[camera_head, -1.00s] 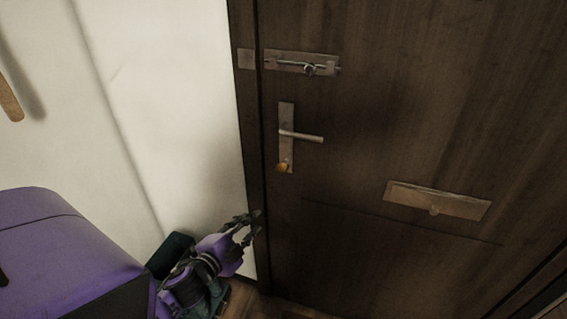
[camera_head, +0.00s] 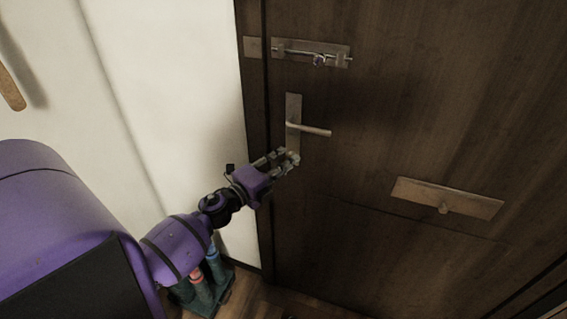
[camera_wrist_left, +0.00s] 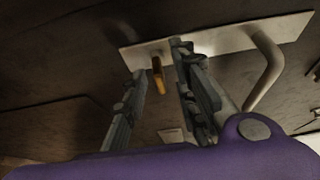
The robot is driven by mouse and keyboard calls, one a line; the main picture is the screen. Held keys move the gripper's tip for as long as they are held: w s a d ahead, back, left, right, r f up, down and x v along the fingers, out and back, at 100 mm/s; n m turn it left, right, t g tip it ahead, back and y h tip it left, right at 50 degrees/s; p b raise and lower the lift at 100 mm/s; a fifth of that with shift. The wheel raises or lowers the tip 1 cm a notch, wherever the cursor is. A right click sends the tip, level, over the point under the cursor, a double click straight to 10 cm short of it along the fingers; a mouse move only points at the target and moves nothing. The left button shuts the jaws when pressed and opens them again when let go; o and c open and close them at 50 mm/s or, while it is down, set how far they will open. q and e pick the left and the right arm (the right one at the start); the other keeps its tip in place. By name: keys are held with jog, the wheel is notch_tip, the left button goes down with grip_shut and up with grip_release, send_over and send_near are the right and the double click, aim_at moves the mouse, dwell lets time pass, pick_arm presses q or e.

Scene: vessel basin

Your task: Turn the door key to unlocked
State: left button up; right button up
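The door key (camera_wrist_left: 158,75) is brass-coloured and sticks out of the metal lock plate (camera_wrist_left: 212,42) in the left wrist view. It shows between the two fingers of my left gripper (camera_wrist_left: 160,82), with space to the finger on the left and less to the one on the right. The gripper is open; I cannot tell if a finger touches the key. In the head view my left gripper (camera_head: 283,160) is at the lower end of the lock plate (camera_head: 292,108) and hides the key. My right gripper is not in view.
The lever handle (camera_head: 314,130) sticks out to the right just above my left gripper. A sliding bolt (camera_head: 318,59) is higher on the dark wooden door (camera_head: 400,120). A metal letter plate (camera_head: 446,198) is at right. The white wall (camera_head: 185,90) is at left.

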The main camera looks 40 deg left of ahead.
pick_arm(q)
jog(key=shift+c, duration=0.4)
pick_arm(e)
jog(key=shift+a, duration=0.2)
pick_arm(q)
grip_shut()
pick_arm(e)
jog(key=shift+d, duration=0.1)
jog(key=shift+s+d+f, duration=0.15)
